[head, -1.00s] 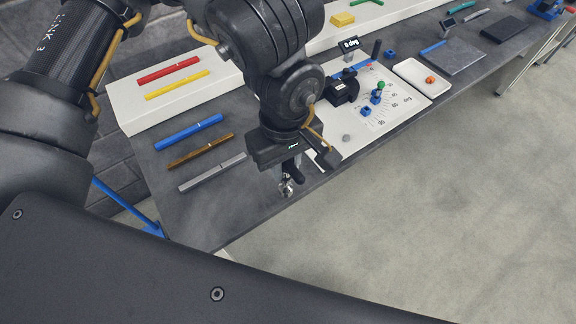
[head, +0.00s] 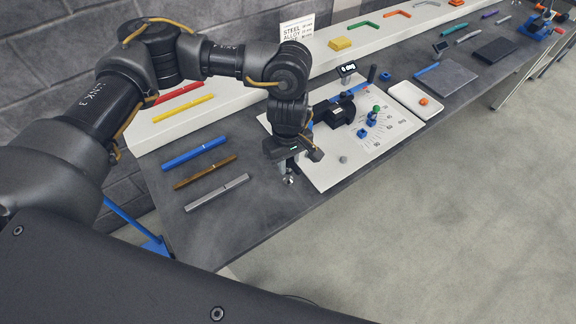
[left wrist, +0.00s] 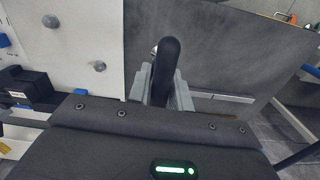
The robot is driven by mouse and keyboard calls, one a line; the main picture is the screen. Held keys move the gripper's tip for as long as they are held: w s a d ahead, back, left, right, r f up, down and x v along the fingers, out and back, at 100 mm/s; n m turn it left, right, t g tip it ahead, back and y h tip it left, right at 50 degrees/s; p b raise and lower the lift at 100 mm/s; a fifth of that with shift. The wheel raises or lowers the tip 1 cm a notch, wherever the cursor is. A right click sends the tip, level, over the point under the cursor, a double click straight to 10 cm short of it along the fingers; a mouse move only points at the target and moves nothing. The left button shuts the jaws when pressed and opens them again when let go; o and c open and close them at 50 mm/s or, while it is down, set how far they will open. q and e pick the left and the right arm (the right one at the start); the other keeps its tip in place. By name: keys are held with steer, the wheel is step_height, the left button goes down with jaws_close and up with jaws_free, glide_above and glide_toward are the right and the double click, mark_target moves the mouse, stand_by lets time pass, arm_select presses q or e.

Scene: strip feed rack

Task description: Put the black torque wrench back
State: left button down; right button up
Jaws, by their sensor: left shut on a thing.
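My left gripper (head: 288,168) is shut on the black torque wrench. In the left wrist view, the wrench's rounded black end (left wrist: 166,62) stands up between the two grey fingers (left wrist: 162,88). In the head view, a small silvery end (head: 289,180) shows below the gripper; the rest is hidden by the gripper and arm. The gripper is above the dark bench, between the grey strip (head: 217,192) and the white angle board (head: 325,180). I cannot tell whether the wrench touches the bench. My right gripper is not in view.
Blue (head: 194,154) and brown (head: 205,172) strips lie left of the gripper. The angle board carries a black bending block (head: 339,112) and blue pegs. A white tray (head: 412,112) and grey plate (head: 446,78) lie beyond. The bench's front edge is close to the gripper.

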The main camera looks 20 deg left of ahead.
mark_target(288, 170)
arm_select(q)
steer(key=shift+w+f, duration=0.15)
steer(key=shift+f, duration=0.1)
steer(key=shift+f+p, duration=0.9)
steer(key=shift+f, duration=0.05)
steer(key=shift+w+a+f, duration=0.1)
steer(key=shift+f, duration=0.55)
steer(key=shift+f, duration=0.15)
steer(key=c, duration=1.3)
jaws_free()
steer(key=shift+o, duration=0.2)
